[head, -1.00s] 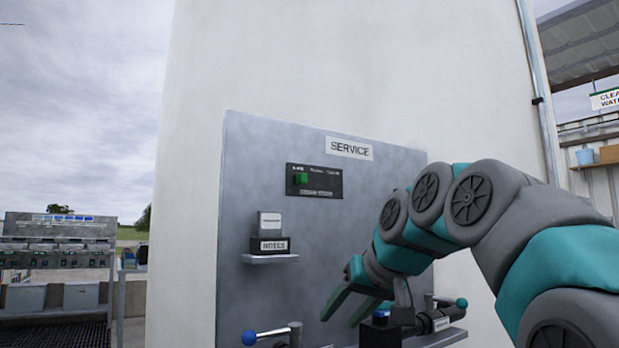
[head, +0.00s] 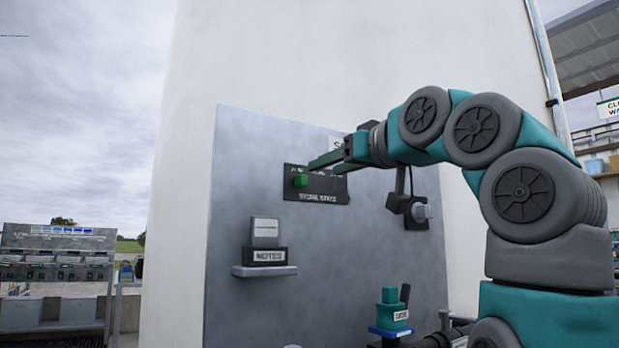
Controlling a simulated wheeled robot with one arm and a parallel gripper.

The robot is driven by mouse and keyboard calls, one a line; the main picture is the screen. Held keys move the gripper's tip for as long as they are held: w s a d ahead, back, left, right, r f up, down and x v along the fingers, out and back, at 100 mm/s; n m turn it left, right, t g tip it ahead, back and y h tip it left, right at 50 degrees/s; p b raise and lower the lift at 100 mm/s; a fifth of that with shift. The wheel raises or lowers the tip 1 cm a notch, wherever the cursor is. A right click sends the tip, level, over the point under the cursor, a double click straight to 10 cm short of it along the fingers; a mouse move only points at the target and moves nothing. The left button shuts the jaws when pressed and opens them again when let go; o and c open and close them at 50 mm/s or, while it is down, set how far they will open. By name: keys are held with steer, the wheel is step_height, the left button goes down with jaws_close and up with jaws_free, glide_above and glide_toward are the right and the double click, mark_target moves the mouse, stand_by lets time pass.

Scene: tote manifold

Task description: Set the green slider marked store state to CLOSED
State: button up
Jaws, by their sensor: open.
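The green slider (head: 300,181) is a small green block at the left part of a dark plate (head: 322,197) lettered STORE STATE, on the grey service panel (head: 250,150). The position words along the plate's top are too small or covered to read. My gripper (head: 325,166) is open, reaching in from the right in front of the plate, its green fingers pointing left toward the slider. I cannot tell whether a finger touches the slider. My arm partly hides the SERVICE sign (head: 336,143).
A shelf (head: 264,271) with a NOTES box (head: 265,255) juts out below the plate. A dark fitting with a grey knob (head: 421,212) sits right of it. A green object on a blue base (head: 390,332) stands lower right. The panel between is clear.

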mark_target(301, 181)
steer(key=p+x, duration=0.2)
steer(key=x, duration=0.5)
steer(key=shift+w+a, duration=0.25)
steer(key=shift+w, duration=0.05)
jaws_close()
stand_by(1.3)
